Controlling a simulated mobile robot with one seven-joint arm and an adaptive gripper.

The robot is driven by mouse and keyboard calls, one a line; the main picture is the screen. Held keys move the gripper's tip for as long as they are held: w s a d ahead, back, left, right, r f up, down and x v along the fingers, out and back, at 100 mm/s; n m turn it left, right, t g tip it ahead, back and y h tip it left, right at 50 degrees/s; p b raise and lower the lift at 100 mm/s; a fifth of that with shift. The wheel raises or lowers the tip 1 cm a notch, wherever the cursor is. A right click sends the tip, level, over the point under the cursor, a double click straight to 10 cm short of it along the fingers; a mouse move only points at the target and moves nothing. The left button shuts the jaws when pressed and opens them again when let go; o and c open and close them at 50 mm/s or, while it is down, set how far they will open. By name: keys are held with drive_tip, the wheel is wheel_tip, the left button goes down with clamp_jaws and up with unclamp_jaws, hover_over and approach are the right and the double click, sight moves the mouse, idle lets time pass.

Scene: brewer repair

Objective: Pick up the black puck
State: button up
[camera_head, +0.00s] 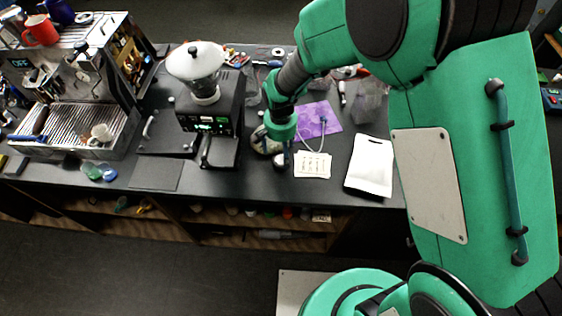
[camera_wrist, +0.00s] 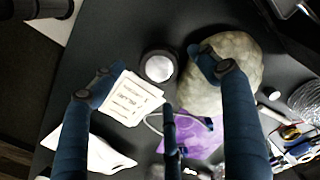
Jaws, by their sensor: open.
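A round black thing with a pale shiny top (camera_wrist: 159,68), which looks like the black puck, lies on the dark counter in the wrist view. It sits between my spread fingers in that view, just beyond the white printed card. My gripper (camera_wrist: 156,82) is open, with nothing between its blue fingers. In the camera_head view my gripper (camera_head: 281,152) points down at the counter beside the card. The puck is hard to make out there, mostly hidden by my gripper. I cannot tell the exact height of the fingertips above it.
A beige stone-like lump (camera_wrist: 236,50) is close beside the puck, behind my right finger. The white printed card (camera_head: 312,165), purple sheet (camera_head: 320,116) and white pouch (camera_head: 371,165) lie nearby. A grinder (camera_head: 208,110) and espresso machine (camera_head: 75,95) stand to the left.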

sight(281, 160)
drive_tip(key=shift+s+d+f, duration=0.1)
drive_tip(key=shift+s+f, duration=0.05)
drive_tip(key=shift+f, duration=0.8)
drive_tip(key=shift+s+f, duration=0.1)
drive_tip(key=shift+f, duration=1.55)
drive_tip(key=c, duration=1.5)
